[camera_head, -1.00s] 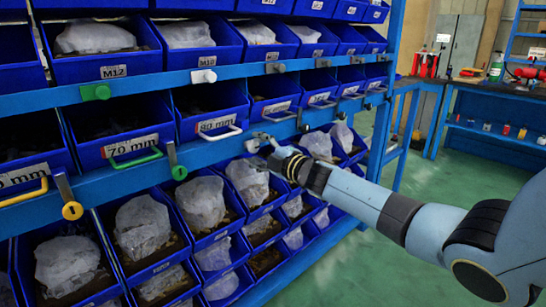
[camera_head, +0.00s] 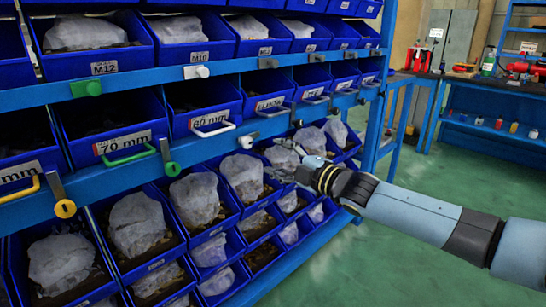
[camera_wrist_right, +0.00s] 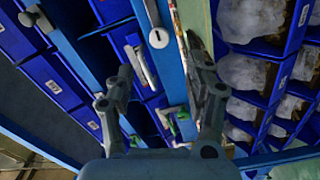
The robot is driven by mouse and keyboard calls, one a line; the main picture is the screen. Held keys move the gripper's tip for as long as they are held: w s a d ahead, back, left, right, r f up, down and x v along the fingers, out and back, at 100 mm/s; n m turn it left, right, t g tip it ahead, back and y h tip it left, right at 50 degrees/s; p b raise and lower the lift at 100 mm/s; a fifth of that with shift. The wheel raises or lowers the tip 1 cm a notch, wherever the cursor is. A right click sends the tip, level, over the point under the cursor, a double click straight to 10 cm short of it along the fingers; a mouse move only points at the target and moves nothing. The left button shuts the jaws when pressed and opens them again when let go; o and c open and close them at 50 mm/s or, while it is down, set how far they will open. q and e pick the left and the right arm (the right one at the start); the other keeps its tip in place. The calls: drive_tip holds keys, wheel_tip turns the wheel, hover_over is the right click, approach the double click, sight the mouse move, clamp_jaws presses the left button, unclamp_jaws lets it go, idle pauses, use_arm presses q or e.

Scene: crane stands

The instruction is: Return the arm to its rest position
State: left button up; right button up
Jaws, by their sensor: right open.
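My right arm (camera_head: 410,212) reaches in from the right in the head view, stretched towards the blue bin rack. Its gripper (camera_head: 281,160) is in front of the lower bins, close to the rack. In the right wrist view the gripper's two fingers (camera_wrist_right: 160,98) stand wide apart, with nothing held between them. Bins, handles and a blue rail show beyond the fingers; whether a finger touches the rack cannot be told. My left gripper is not in view.
The rack's blue rail (camera_head: 108,180) carries a green tag (camera_head: 172,169), a yellow tag (camera_head: 65,209) and a white latch (camera_head: 248,139). Lower bins (camera_head: 137,224) hold whitish wrapped contents. Green floor (camera_head: 450,185) is open to the right. A workbench (camera_head: 470,85) stands at the back right.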

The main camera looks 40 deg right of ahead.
drive_tip(key=s+a+f+m+g+h, duration=0.1)
drive_tip(key=s+f+m+g, duration=0.15)
drive_tip(key=s+f, duration=0.65)
drive_tip(key=s+a+f+m+g+h, duration=0.1)
drive_tip(key=s+f+m+g, duration=0.2)
drive_tip(key=f, duration=0.9)
drive_tip(key=s+a+f+m+g, duration=0.1)
drive_tip(key=s+f+g, duration=0.1)
drive_tip(key=s+f, duration=0.75)
drive_tip(key=s+a+f+m+g, duration=0.2)
drive_tip(key=s+f, duration=0.4)
drive_tip(key=s, duration=0.5)
drive_tip(key=s+a+f+m+g, duration=0.3)
drive_tip(key=s+f, duration=0.3)
drive_tip(key=s, duration=0.5)
drive_tip(key=s+a+f+m+g, duration=0.3)
drive_tip(key=s+f+m+g, duration=0.1)
drive_tip(key=s, duration=0.7)
wheel_tip(320, 180, down, 2)
drive_tip(key=shift+a+f+g, duration=0.1)
drive_tip(key=shift+a+g, duration=0.15)
drive_tip(key=shift+g, duration=0.2)
drive_tip(key=shift+w, duration=0.1)
drive_tip(key=shift+c, duration=0.3)
